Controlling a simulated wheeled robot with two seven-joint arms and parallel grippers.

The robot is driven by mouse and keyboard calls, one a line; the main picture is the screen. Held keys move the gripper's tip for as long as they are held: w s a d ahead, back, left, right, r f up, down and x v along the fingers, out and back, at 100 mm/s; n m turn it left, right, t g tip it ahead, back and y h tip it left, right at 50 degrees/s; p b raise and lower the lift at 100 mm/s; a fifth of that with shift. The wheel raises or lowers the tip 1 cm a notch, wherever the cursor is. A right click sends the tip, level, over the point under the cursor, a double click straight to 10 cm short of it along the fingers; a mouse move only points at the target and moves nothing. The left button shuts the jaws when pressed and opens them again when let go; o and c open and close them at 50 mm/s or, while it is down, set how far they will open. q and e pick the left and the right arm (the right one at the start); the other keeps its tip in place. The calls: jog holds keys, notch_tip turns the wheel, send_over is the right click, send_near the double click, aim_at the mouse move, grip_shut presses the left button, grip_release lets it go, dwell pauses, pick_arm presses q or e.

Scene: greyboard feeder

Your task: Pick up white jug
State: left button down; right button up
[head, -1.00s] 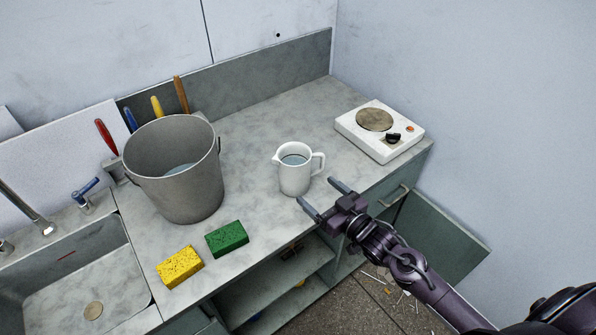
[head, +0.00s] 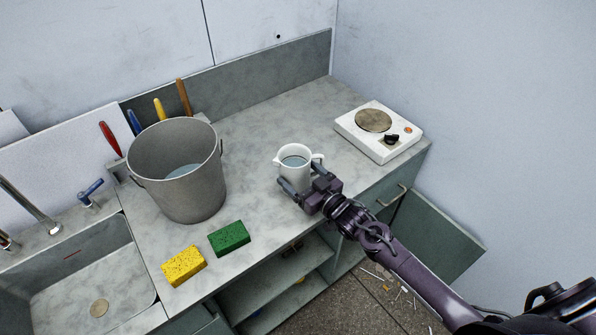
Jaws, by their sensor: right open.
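The white jug (head: 294,168) stands upright on the grey counter (head: 262,127), with its handle to the right and liquid inside. My right gripper (head: 299,181) is open at the jug's near side, its fingers reaching toward the jug's body. One finger shows in front of the jug's lower left; the other is near the handle. The jug's lower part is partly hidden by the gripper, and I cannot tell whether the fingers touch it. My left gripper is not in view.
A grey bucket (head: 178,190) stands left of the jug. A green sponge (head: 229,238) and a yellow sponge (head: 184,266) lie near the front edge. A white hot plate (head: 379,132) is at the right. The sink (head: 84,291) is at the lower left. A cabinet door (head: 440,236) hangs open below.

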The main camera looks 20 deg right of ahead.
jog(key=c, duration=1.1)
jog(key=shift+o, duration=0.2)
jog(key=shift+r, duration=0.1)
